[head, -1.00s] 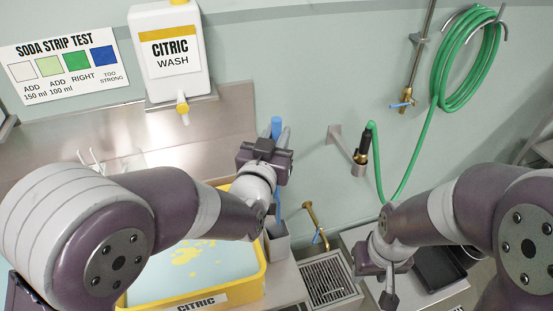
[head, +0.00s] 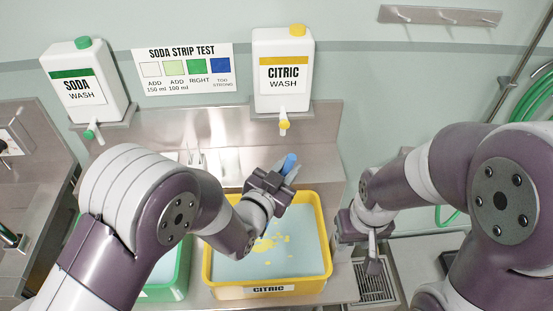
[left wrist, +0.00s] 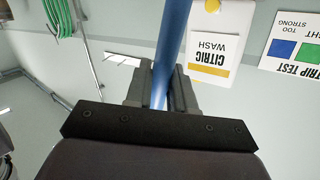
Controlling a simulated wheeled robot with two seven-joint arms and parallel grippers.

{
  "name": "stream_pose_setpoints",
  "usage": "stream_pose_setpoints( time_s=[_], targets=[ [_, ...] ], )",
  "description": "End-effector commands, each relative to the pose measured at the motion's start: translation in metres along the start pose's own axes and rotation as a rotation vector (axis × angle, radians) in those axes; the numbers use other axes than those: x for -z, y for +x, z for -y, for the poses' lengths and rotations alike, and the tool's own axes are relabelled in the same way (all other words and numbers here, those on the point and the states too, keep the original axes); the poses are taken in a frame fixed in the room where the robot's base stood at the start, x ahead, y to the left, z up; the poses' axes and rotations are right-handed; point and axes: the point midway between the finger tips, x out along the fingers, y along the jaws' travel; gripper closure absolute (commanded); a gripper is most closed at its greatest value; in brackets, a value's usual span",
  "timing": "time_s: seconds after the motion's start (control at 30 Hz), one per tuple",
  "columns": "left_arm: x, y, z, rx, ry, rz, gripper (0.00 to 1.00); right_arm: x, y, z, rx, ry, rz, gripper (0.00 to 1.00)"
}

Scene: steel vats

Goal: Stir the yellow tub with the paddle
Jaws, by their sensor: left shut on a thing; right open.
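The yellow tub (head: 326,240) stands on the steel counter, labelled CITRIC. It holds pale blue liquid with yellow patches floating on it. My left gripper (head: 279,174) is shut on the blue paddle (head: 290,163), over the back part of the tub in the head view. The paddle's handle top sticks out above the jaws; its lower part is hidden, so I cannot tell whether it touches the liquid. In the left wrist view the blue shaft (left wrist: 172,50) runs between the jaws. My right gripper (head: 372,246) is open and empty, right of the tub.
A green tub (head: 183,275) stands left of the yellow one, partly behind my left arm. Soda (head: 80,85) and citric (head: 283,75) wash bottles hang on the wall beside a strip-test chart (head: 183,68). A drain grate (head: 373,285) lies right of the yellow tub.

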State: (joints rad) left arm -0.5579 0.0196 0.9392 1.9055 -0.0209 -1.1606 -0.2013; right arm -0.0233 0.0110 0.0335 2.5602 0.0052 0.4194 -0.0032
Motion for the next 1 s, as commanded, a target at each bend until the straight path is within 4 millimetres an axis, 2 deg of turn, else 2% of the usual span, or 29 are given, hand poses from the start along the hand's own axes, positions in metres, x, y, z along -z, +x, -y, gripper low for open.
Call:
stream_pose_setpoints(
  time_s=[0.17, 0.47, 1.0],
  targets=[
    [-0.013, 0.002, -0.003, 0.001, 0.003, 0.005, 1.00, -0.001, 0.010, 0.000, 0.000, 0.000, 0.000, 0.57],
    [-0.050, 0.007, -0.010, 0.002, 0.002, 0.004, 1.00, -0.004, 0.037, 0.000, 0.000, 0.000, -0.001, 0.57],
    [-0.124, 0.017, -0.025, 0.002, 0.002, 0.004, 1.00, -0.013, 0.109, 0.000, 0.000, 0.000, -0.001, 0.57]
  ],
)
